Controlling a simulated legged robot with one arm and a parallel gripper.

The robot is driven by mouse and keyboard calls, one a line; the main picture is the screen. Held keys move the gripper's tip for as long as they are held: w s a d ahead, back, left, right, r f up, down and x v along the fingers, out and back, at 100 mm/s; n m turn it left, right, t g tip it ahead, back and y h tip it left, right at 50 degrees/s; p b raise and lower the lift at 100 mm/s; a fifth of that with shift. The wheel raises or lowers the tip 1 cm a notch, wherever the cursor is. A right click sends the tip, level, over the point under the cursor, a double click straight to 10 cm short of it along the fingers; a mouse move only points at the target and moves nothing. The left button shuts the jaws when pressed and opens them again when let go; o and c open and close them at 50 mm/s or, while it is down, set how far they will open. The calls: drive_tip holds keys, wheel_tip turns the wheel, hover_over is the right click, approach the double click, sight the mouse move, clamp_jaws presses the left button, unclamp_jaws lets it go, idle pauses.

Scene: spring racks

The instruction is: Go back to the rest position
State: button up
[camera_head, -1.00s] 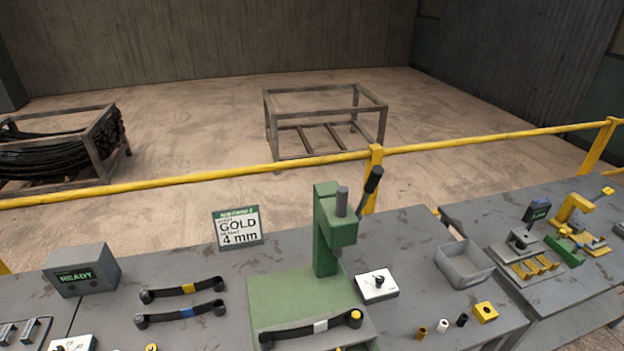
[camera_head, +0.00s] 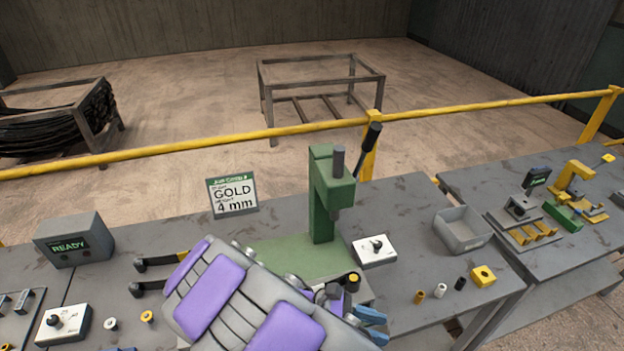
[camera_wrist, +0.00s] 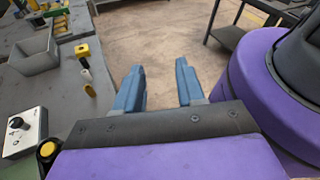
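My gripper (camera_wrist: 160,88) shows in the wrist view with its two blue fingers apart and nothing between them. It is open over the floor beside the table edge. In the head view my grey and purple arm lies across the front of the workbench, with the blue fingers (camera_head: 372,326) at its lower right end.
A sign reading GOLD 4 mm (camera_head: 233,195), a READY box (camera_head: 72,242), a white dial box (camera_head: 375,249) and a grey bin (camera_head: 462,230) stand on the bench (camera_head: 400,215). Small bushings and a yellow block (camera_head: 484,275) lie at right. A yellow rail (camera_head: 240,139) runs behind.

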drive_tip(key=s+d+r+m+g+y+b, duration=0.25)
drive_tip(key=s+d+m+y, duration=0.25)
drive_tip(key=s+m+y, duration=0.3)
drive_tip(key=s+a+r+m+t+y+b, duration=0.2)
drive_tip(key=s+a+m+t+y+b, duration=0.1)
drive_tip(key=s+m+y, duration=0.3)
drive_tip(key=s+m, duration=0.2)
drive_tip(key=m, duration=0.2)
drive_tip(key=shift+a+y, duration=0.15)
drive_tip(key=shift+y, duration=0.25)
